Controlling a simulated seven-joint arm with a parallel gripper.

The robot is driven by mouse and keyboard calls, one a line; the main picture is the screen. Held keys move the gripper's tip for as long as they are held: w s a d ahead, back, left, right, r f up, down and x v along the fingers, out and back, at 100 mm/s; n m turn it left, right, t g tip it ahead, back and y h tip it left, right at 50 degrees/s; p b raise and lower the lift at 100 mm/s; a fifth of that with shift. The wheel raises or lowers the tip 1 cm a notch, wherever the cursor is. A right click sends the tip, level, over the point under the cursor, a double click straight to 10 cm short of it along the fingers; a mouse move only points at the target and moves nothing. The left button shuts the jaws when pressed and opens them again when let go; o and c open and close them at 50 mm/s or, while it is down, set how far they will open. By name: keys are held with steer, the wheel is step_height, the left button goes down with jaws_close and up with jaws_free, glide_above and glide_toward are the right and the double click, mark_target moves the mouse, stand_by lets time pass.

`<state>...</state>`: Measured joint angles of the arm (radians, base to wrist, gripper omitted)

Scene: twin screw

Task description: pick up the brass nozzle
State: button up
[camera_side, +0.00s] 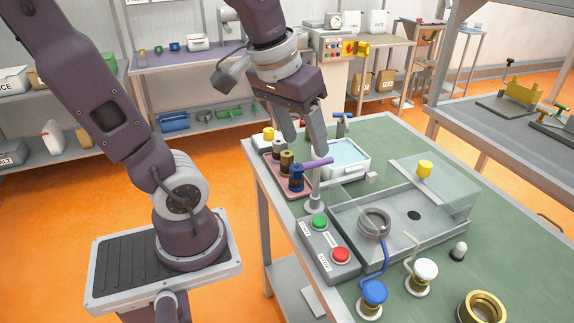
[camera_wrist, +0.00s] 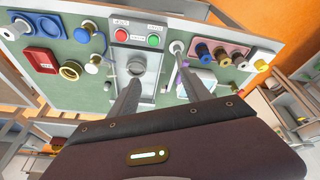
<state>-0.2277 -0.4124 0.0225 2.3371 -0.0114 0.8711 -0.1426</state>
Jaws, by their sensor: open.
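The brass nozzle (camera_side: 287,163) stands upright in a pink tray (camera_side: 304,193) on the green bench, between a blue nozzle (camera_side: 296,180) and a darker, grey-topped one (camera_side: 278,150). In the wrist view, what looks like the brass nozzle (camera_wrist: 220,56) is to the right of both fingers. My gripper (camera_side: 306,146) is open and empty, fingers pointing down, above and slightly right of the tray in the side view. The gap between the fingertips (camera_wrist: 160,75) holds nothing. The fingers are apart from the brass nozzle.
A purple bar (camera_side: 318,162) reaches out beside the nozzles, atop a grey post (camera_side: 315,195). A white bin (camera_side: 345,158) stands right of the tray. A clear-covered fixture (camera_side: 440,228) and a button box (camera_side: 328,245) are nearer the camera.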

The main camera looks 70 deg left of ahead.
steer(key=w+a+n, duration=0.1)
steer(key=a, duration=0.1)
steer(key=w+a+f+n+g, duration=0.1)
steer(key=a, duration=0.1)
steer(key=w+a+f+n, duration=0.1)
steer(key=w+a, duration=0.1)
steer(key=shift+a+f+n+g, duration=0.25)
steer(key=shift+n+g, duration=0.05)
steer(key=w+a+f+n+g, duration=0.2)
steer(key=a+f+n, duration=0.35)
steer(key=a, duration=0.45)
steer(key=n, duration=0.1)
glide_above(287, 153)
steer(key=f, duration=0.4)
steer(key=shift+s+d+h, duration=0.1)
steer(key=shift+d+h, duration=0.2)
steer(key=shift+h, duration=0.1)
steer(key=shift+n, duration=0.25)
steer(key=f, duration=0.7)
steer(key=shift+a+f, duration=0.1)
steer(key=shift+a, duration=0.25)
jaws_close()
